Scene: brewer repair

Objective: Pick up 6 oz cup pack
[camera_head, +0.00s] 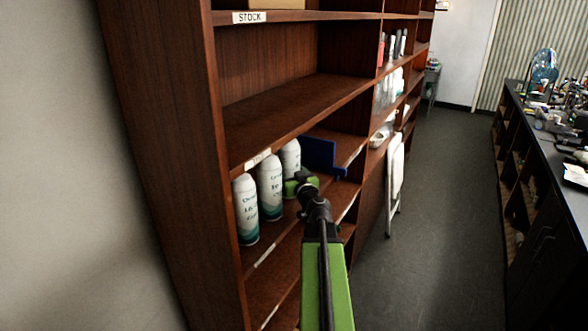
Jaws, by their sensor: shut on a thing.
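Several white cylinders with dark print and teal lower bands, apparently the cup packs, stand in a row on a shelf at the centre-left. The nearest pack (246,210) and the middle pack (269,187) are upright. The farthest pack (290,155) is also upright, its lower part hidden behind my gripper. My gripper (291,187), green and black, is at this farthest pack and shut on it. Its fingertips are mostly hidden. The print on the packs is too small to read surely, so I cannot tell which one is 6 oz.
The brown shelf unit (180,150) has boards close above and below the packs. A blue object (319,155) stands just right of the farthest pack. A folded white stepladder (395,175) leans farther along. The floor (425,220) is clear towards the dark counter (545,200).

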